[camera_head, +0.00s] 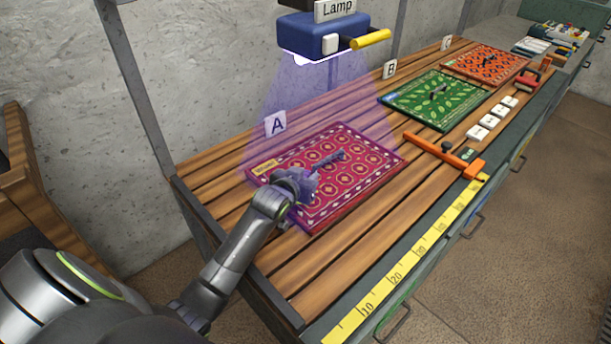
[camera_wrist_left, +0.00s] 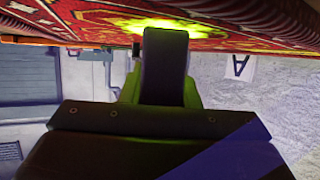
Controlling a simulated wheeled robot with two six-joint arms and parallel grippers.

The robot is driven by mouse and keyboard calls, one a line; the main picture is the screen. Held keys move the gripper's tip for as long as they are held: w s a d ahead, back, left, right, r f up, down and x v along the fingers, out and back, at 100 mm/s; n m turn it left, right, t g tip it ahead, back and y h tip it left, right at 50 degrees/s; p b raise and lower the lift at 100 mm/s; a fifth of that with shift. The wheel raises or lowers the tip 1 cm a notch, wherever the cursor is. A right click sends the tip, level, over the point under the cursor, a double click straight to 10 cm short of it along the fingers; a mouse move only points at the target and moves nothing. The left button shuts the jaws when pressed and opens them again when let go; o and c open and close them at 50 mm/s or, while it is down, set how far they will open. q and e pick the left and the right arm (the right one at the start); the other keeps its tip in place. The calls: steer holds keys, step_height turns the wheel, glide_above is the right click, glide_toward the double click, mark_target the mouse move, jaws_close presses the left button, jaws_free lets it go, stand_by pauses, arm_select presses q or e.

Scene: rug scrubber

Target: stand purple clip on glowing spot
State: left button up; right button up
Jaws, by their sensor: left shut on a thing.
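My left gripper (camera_head: 303,185) is low over the crimson patterned rug (camera_head: 362,182) by sign A, inside the lamp's violet light. In the left wrist view, a dark purplish block, which I take as the purple clip (camera_wrist_left: 165,65), stands between the yellow-green lit fingers, and the gripper is shut on it. Its end is at or very near the yellow-green glowing spot (camera_wrist_left: 158,25) on the rug; I cannot tell whether it touches. In the head view the gripper hides the clip and the spot. My right gripper is not in view.
A blue lamp (camera_head: 305,38) with a yellow handle hangs above. A dark tool (camera_head: 328,160) lies on the crimson rug. Green (camera_head: 420,110) and orange (camera_head: 500,66) rugs lie farther along the slatted bench. An orange bar (camera_head: 440,155) and a yellow ruler (camera_head: 400,268) lie along the right side.

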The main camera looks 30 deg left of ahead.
arm_select(q)
steer(key=shift+f, duration=0.1)
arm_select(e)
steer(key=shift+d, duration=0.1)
arm_select(q)
steer(key=o, duration=0.9)
steer(key=shift+o, duration=0.2)
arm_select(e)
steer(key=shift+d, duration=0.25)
arm_select(q)
steer(key=v, duration=1.2)
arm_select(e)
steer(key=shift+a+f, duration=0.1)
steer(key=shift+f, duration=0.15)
arm_select(q)
steer(key=shift+s, duration=0.1)
